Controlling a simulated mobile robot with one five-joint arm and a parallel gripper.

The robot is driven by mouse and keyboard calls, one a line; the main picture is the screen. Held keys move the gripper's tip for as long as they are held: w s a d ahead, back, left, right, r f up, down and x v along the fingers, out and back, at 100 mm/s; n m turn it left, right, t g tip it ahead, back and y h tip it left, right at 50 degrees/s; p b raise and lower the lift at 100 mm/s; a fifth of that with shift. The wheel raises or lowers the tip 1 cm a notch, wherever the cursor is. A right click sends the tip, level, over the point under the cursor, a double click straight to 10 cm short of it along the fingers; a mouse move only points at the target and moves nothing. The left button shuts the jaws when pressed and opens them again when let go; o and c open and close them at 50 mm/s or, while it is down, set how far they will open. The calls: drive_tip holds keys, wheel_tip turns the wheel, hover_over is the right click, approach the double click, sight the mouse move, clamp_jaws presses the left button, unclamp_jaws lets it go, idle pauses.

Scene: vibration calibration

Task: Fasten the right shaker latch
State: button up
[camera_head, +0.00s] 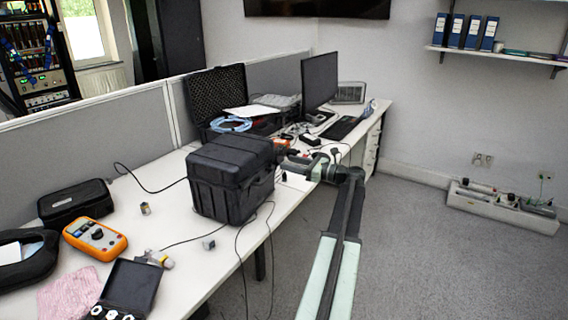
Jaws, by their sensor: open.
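A bulky black lidded case (221,190) stands on the white desk, its lid down on its body. It may be the shaker's case. I cannot make out a separate right latch; the details on its dark faces are too small to tell. My arm reaches up from the bottom and bends left at the case's far right. My gripper (287,158) is beside the lid's upper right edge, open and empty. I cannot tell whether it touches the case. The case's right side is partly in shadow.
An open foam-lined case (215,95) with a blue cable stands behind. An orange meter (95,239), a small open black box (128,289) and loose cables lie at the desk's left. A monitor (320,80) stands farther back.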

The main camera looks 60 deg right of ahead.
sight(278, 161)
drive_tip(key=w, duration=0.3)
drive_tip(key=shift+a, duration=0.2)
